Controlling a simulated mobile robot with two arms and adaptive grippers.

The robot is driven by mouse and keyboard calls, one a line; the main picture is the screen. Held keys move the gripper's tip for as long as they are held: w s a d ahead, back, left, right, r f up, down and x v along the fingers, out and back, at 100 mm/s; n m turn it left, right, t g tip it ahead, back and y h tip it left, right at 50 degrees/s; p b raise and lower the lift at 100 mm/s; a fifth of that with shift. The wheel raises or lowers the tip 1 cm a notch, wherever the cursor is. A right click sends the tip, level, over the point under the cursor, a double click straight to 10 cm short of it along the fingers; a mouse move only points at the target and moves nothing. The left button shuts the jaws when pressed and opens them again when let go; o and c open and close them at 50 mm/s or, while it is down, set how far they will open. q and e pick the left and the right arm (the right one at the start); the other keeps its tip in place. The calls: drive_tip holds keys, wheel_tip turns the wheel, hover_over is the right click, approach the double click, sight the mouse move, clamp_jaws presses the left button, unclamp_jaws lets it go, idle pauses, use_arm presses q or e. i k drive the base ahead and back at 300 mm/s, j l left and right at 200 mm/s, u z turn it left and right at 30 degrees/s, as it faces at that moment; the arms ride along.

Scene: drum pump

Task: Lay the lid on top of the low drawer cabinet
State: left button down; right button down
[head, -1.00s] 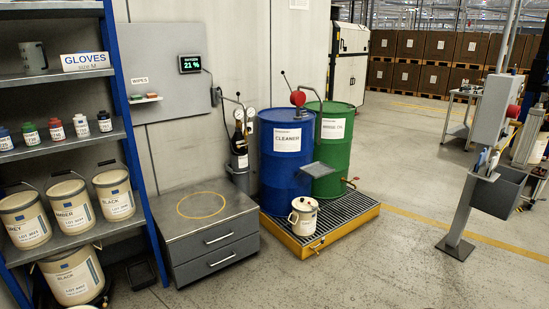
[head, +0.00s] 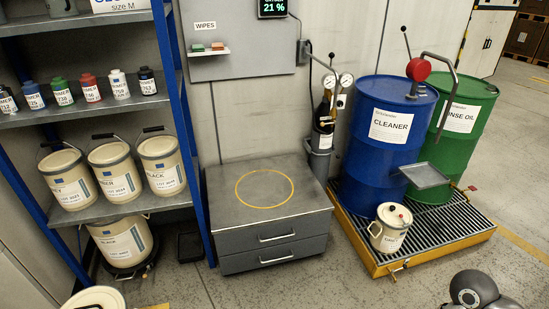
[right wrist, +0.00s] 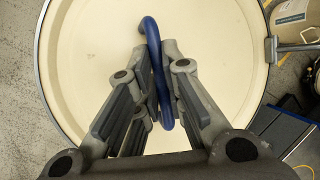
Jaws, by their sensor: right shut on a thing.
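The low drawer cabinet (head: 300,178) stands in the middle of the head view, grey with two drawers. Its top is bare except for a yellow ring marked on it. In the right wrist view my right gripper (right wrist: 160,98) is shut on a bent blue handle (right wrist: 149,28). The round cream lid (right wrist: 95,50) fills most of that view behind the fingers. A pale round top (head: 95,298) is cut off at the bottom left of the head view; I cannot tell whether it is the same lid. My left gripper is out of view.
A shelf rack (head: 195,130) with pails and bottles stands left of the cabinet. To the right, blue (head: 375,150) and green (head: 462,140) drums and a small can (head: 390,228) stand on a yellow-edged grating (head: 470,232). Floor before the cabinet is clear.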

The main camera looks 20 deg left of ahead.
sight(270, 190)
drive_tip(key=i+l+u, duration=0.1)
drive_tip(key=i+u, duration=0.15)
drive_tip(key=i, duration=1.2)
drive_tip(key=i+u, duration=0.3)
drive_tip(key=u, duration=0.15)
drive_tip(key=i+l+u, duration=0.2)
drive_tip(key=u, duration=0.3)
drive_tip(key=i, duration=0.15)
